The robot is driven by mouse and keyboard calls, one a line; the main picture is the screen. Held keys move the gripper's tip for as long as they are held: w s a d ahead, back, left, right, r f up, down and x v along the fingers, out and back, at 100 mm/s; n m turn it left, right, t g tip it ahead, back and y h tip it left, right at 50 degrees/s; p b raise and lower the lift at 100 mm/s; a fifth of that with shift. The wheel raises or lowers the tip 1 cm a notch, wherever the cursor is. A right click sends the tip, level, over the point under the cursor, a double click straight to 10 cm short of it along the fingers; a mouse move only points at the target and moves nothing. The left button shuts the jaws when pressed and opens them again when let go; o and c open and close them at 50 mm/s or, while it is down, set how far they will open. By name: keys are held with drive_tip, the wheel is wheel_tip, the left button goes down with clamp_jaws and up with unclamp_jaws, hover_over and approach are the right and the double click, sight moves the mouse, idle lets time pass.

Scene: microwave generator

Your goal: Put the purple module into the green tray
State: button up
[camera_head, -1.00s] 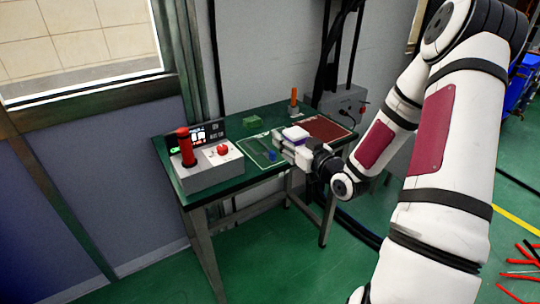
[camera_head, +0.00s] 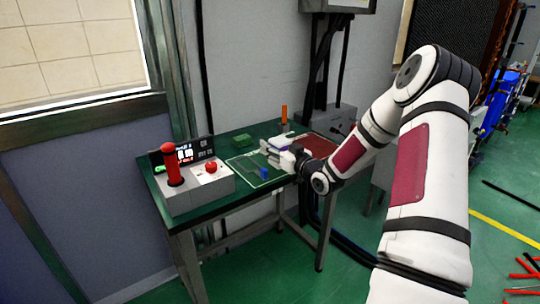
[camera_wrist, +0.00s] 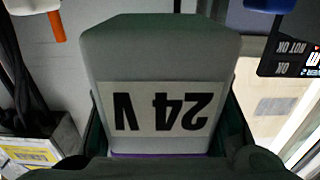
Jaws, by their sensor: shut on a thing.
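The purple module (camera_wrist: 155,95) fills the middle of the wrist view as a pale grey block. It bears an upside-down "24 V" label and a purple strip along its lower edge. My gripper (camera_head: 280,150) is shut on it, with dark fingers at both sides of it in the wrist view. In the head view, the module (camera_head: 279,140) shows small, white and purple, over the table at the right part of the green tray. The green tray (camera_head: 243,172) is a flat, white-outlined green area on the table. My gripper hides part of it, and the module's height above it is unclear.
A control box (camera_head: 195,190) with a red handle and red button stands at the table's left. A blue piece (camera_head: 263,173) lies at the tray's front, a green block (camera_head: 239,143) behind it. An orange cylinder (camera_head: 284,114) stands at the back, near the red tray (camera_head: 322,150).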

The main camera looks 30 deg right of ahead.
drive_tip(key=shift+w+d+f, duration=0.1)
drive_tip(key=shift+w+d, duration=0.1)
drive_tip(key=shift+w, duration=1.25)
drive_tip(key=shift+s+f+b, duration=0.1)
drive_tip(key=shift+f+b, duration=0.4)
drive_tip(key=shift+f, duration=1.2)
drive_tip(key=shift+f, duration=0.15)
drive_tip(key=o, duration=1)
drive_tip(key=shift+o, duration=0.2)
